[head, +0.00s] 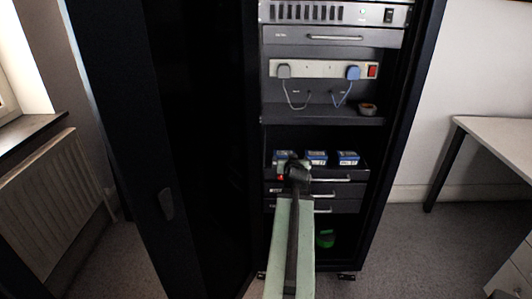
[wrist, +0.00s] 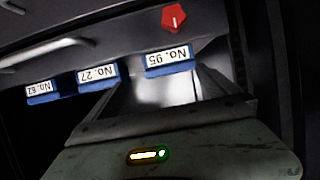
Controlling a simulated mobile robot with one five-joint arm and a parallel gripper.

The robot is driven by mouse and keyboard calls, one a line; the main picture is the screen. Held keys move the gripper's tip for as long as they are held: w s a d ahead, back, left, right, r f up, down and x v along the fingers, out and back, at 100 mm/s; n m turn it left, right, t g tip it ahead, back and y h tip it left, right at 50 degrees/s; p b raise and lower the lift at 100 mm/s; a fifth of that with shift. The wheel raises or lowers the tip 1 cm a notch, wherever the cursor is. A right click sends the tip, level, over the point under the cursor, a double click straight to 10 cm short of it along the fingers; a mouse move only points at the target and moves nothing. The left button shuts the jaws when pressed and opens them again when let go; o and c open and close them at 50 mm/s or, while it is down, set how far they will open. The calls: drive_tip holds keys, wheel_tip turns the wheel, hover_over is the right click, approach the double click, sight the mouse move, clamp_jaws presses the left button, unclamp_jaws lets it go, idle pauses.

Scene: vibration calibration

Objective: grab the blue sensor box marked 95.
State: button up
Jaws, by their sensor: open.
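The blue sensor box marked No. 95 (wrist: 169,62) shows in the wrist view, upper middle, with its white label upside down. In the head view it is the leftmost box (head: 281,156) of a row in the open drawer, partly hidden by my gripper (head: 293,167). My gripper is open and empty at the front of the drawer, close to this box. In the wrist view the box lies just beyond the end of my gripper. I cannot tell whether they touch.
Boxes No. 27 (wrist: 97,77) and No. 62 (wrist: 41,92) stand in the same row. A red knob-like piece (wrist: 174,17) is near box 95. Closed drawers lie below, a shelf (head: 325,113) with a small round object (head: 368,109) above. A green object (head: 325,239) is at the cabinet's bottom.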

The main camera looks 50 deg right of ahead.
sight(285, 156)
drive_tip(key=shift+w+d+f+b, duration=0.3)
drive_tip(key=shift+w+d, duration=0.15)
drive_tip(key=shift+w, duration=0.3)
drive_tip(key=shift+w+d+f+b, duration=0.3)
drive_tip(key=shift+w+d, duration=0.15)
drive_tip(key=shift+w, duration=0.3)
drive_tip(key=b+x, duration=0.2)
drive_tip(key=x, duration=0.3)
drive_tip(key=shift+w+a+f, duration=0.1)
drive_tip(key=shift+w, duration=0.1)
drive_tip(key=shift+s+a, duration=0.1)
drive_tip(key=shift+c, duration=0.3)
drive_tip(key=c, duration=1.3)
wheel_tip(285, 156, up, 10)
drive_tip(key=p, duration=1)
drive_tip(key=shift+r, duration=0.25)
drive_tip(key=shift+c, duration=0.2)
drive_tip(key=shift+f, duration=0.1)
